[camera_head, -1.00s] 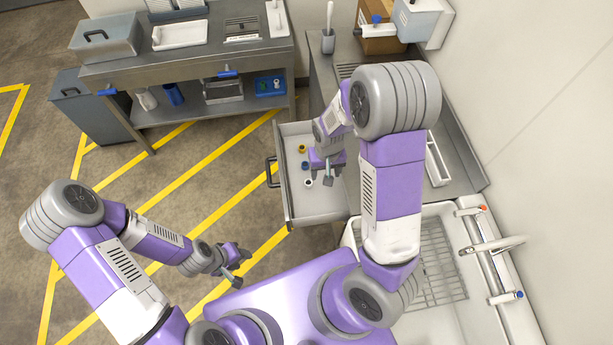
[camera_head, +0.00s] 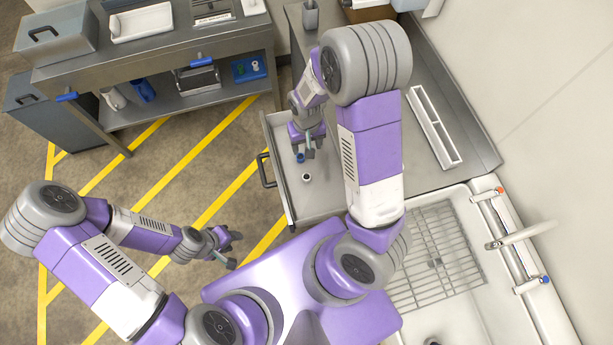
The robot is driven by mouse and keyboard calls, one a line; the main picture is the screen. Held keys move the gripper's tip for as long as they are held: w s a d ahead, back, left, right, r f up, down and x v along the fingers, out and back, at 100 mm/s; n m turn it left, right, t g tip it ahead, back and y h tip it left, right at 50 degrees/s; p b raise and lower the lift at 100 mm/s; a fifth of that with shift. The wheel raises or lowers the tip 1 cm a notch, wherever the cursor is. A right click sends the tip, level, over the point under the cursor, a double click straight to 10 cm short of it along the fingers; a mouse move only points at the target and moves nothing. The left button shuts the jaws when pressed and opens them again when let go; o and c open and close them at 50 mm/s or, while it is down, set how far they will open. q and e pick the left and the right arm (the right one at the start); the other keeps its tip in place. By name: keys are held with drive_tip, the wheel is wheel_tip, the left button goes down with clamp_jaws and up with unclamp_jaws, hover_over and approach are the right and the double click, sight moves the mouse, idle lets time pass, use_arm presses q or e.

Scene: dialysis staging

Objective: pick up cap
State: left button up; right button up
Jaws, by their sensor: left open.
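The open drawer (camera_head: 284,190) holds small caps. A dark cap with a pale top (camera_head: 306,177) lies on its floor. A blue cap (camera_head: 300,158) shows just at the tips of my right gripper (camera_head: 305,153), which reaches down into the drawer. Whether its fingers are apart or shut, or touch the blue cap, I cannot tell. The yellow cap seen earlier is hidden now, probably by this gripper. My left gripper (camera_head: 228,248) is open and empty, above the floor to the left of the drawer.
The drawer's handle (camera_head: 265,169) sticks out left. A steel table (camera_head: 150,60) with trays stands at the back left. A sink with a wire rack (camera_head: 440,255) and tap (camera_head: 520,235) is at right. A white tray (camera_head: 434,128) lies on the counter.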

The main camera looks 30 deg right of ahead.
drive_tip(key=b, duration=1.6)
hover_over(307, 176)
wheel_tip(307, 176, down, 17)
drive_tip(key=shift+w+a+r, duration=0.1)
drive_tip(key=shift+a, duration=0.05)
wheel_tip(307, 176, down, 8)
drive_tip(key=b, duration=0.2)
drive_tip(key=shift+r+b, duration=0.25)
drive_tip(key=shift+b, duration=0.15)
drive_tip(key=shift+r, duration=0.1)
drive_tip(key=shift+c, duration=0.7)
drive_tip(key=c, duration=1)
